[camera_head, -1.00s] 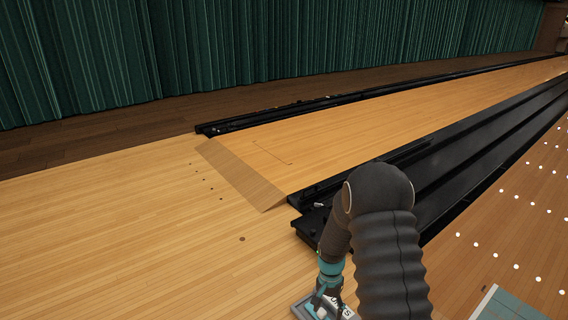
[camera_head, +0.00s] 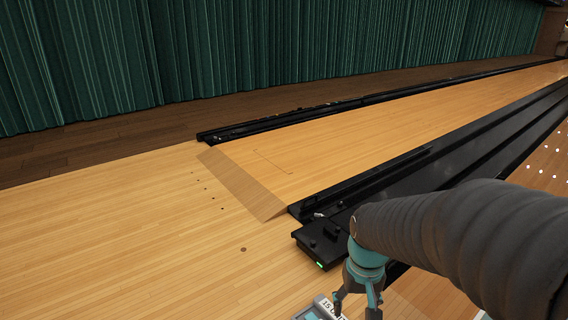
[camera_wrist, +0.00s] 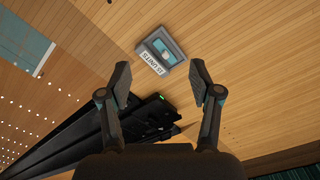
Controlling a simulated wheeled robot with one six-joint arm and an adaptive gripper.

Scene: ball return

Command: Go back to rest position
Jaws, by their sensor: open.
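My gripper (camera_wrist: 158,84) is open and empty in the wrist view, with its two dark fingers spread wide apart. Bare wood floor and part of the black gutter end show between and beyond them. In the head view my gripper (camera_head: 357,304) hangs at the lower edge, its fingertips partly cut off by the picture, to the right of the black gutter end's front corner. My dark sleeved arm reaches in from the right edge. No ball shows in either view.
A grey box with a lettered front (camera_wrist: 161,52) lies on the floor beyond the fingers; its top shows in the head view (camera_head: 320,309). The black gutter housing (camera_head: 322,241) with a green light borders the lane (camera_head: 300,150). The left floor is clear.

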